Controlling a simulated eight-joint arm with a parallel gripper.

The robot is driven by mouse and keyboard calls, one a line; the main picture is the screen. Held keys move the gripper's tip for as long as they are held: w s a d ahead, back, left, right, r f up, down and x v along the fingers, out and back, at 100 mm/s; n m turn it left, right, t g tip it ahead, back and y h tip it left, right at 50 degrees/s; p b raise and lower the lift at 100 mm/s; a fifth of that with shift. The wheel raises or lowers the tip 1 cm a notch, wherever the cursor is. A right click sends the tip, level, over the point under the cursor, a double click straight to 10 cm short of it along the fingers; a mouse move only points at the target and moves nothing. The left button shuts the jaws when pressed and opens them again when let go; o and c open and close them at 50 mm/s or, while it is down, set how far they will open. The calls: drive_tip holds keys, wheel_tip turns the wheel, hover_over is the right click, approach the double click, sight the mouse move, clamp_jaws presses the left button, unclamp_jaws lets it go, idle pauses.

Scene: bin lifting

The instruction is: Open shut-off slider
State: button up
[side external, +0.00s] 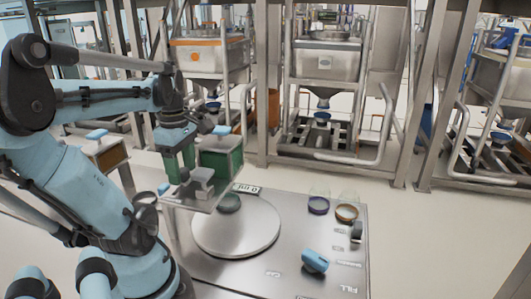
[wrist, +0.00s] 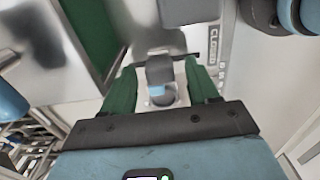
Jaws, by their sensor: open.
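The shut-off slider seems to be the grey block-shaped handle (side external: 202,178) on a flat metal plate (side external: 212,196) in front of a small green-filled bin (side external: 222,158). In the wrist view a grey block (wrist: 160,69), probably this handle, stands between my green fingers. My gripper (wrist: 160,80) is open with a finger on either side of it; I cannot tell whether they touch it. In the side view my gripper (side external: 180,163) points down just left of the handle. Lettering like "CLOSED" (wrist: 214,45) is on the plate beside it.
A metal table with a round plate (side external: 236,228) lies below. Another small bin (side external: 105,152) is behind my arm. Steel hopper frames (side external: 325,65) stand behind.

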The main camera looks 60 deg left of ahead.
clamp_jaws()
idle(0.4)
drive_tip(key=shift+w+a, duration=1)
unclamp_jaws()
